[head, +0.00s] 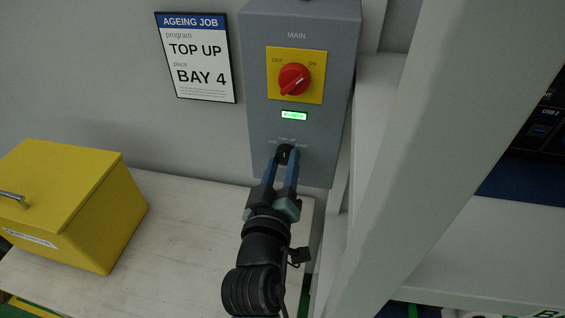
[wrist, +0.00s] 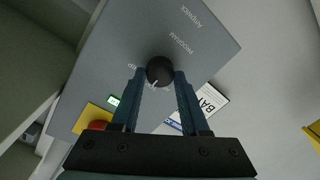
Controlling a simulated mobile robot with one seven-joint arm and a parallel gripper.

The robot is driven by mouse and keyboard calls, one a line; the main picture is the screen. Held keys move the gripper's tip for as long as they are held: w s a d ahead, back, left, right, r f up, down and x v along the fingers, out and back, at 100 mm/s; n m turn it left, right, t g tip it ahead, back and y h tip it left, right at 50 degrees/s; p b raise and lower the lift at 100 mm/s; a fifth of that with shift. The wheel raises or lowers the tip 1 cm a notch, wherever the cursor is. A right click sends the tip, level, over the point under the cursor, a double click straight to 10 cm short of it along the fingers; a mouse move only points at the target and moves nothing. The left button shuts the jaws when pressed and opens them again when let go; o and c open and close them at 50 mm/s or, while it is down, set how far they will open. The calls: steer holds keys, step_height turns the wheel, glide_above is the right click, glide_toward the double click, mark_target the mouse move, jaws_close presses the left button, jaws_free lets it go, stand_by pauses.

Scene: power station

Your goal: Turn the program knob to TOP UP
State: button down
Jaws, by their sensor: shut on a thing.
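The black program knob (head: 284,153) is low on the front of the grey control box (head: 262,95). It also shows in the wrist view (wrist: 160,71), with a small light pointer mark on it and partly hidden lettering around it. My gripper (head: 283,160) has its two blue fingers on either side of the knob, shut on it. In the wrist view the fingertips (wrist: 160,80) touch the knob's sides. A sign (head: 198,57) on the wall reads program TOP UP, place BAY 4. A small green display (head: 294,115) above the knob is lit; its text is too small to read.
A red MAIN switch (head: 294,79) on a yellow plate sits above the display. A yellow box (head: 75,205) with a handle stands on the pale bench (head: 175,240) at left. A pale upright post (head: 405,150) stands close at right.

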steer(key=shift+f, duration=0.1)
steer(key=shift+c, duration=2)
jaws_free()
steer(key=shift+s, duration=0.1)
steer(key=s+a+b, duration=0.2)
steer(key=s, duration=1)
steer(key=shift+s+r, duration=0.3)
steer(key=shift+r, duration=0.1)
